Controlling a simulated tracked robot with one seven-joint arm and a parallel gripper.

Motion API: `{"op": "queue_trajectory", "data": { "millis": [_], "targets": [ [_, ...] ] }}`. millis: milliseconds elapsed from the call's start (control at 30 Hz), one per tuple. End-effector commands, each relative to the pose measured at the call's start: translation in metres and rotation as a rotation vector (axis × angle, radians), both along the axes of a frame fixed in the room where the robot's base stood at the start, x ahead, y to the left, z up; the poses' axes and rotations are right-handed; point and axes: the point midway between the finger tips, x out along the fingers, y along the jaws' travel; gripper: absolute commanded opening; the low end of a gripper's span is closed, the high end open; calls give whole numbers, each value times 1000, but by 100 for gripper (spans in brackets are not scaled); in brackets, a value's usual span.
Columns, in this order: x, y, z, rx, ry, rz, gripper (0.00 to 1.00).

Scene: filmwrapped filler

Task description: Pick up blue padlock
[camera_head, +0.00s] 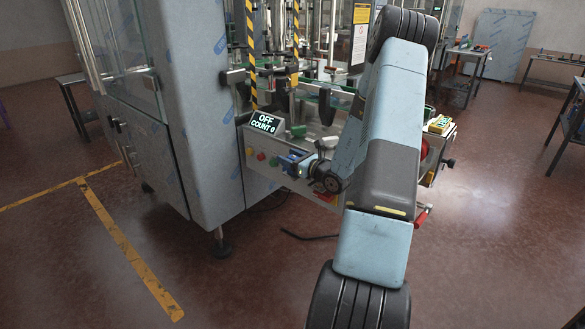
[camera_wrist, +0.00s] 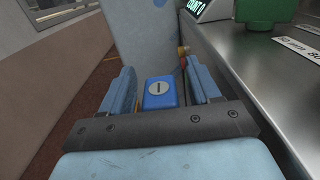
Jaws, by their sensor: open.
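The blue padlock (camera_wrist: 158,93) shows in the wrist view as a small blue block with a round silver keyhole face. It sits between the two blue fingers of my gripper (camera_wrist: 160,90), with a visible gap on each side. My gripper is open around it. In the head view my gripper (camera_head: 296,161) is at the front panel of the machine, near its coloured buttons. There the padlock cannot be told apart from the blue fingers. What the padlock hangs from or rests on is hidden.
The machine's display (camera_head: 263,123) reads OFF, COUNT 0, just above the gripper. Its tall metal cabinet (camera_head: 198,100) stands to the left. In the wrist view a metal conveyor surface (camera_wrist: 255,75) with a green object (camera_wrist: 262,14) lies close on the right. The floor in front is open.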

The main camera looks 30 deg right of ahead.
Motion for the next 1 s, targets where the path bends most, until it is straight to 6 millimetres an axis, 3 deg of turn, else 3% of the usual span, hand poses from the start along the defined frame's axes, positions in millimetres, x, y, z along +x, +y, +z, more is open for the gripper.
{"op": "queue_trajectory", "data": {
  "millis": [200,800,1000],
  "targets": [
    [1,0,0,0,0,0,60],
    [0,0,0,-1,0,0,2],
    [0,0,0,-1,0,0,1]
  ]
}}
